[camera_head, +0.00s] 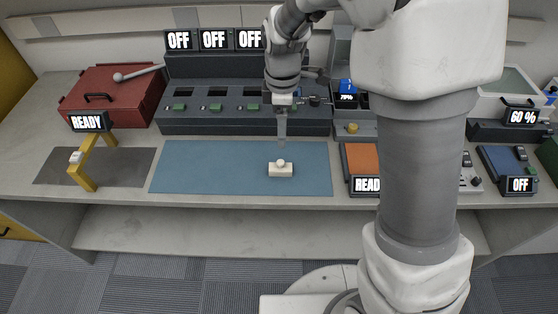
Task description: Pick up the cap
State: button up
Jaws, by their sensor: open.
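A small cream block with a rounded knob on top (281,169) lies on the blue mat (205,170). It is the only loose piece on the mat and looks like the cap, but I cannot be sure at this size. My gripper (281,143) points down just above and behind the cream piece in the picture. It is open, seen nearly edge-on, and appears empty. I cannot tell the exact height gap between its fingertips and the piece.
A dark charger bank (190,120) with OFF displays stands behind the mat. A red case (115,88) and a yellow stand (84,170) with a READY display are at left. An orange pad (361,160) is at right. My arm hides part of the right side. The mat's left half is clear.

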aim_at(283, 162)
notch_tip(283, 162, down, 8)
jog(key=shift+f+b, duration=0.15)
jog(key=shift+b, duration=0.15)
jog(key=f, duration=0.4)
jog(key=shift+s+d+f, duration=0.1)
jog(key=shift+s+d, duration=0.1)
jog(key=shift+s, duration=0.2)
jog(key=shift+f, duration=0.5)
grip_shut()
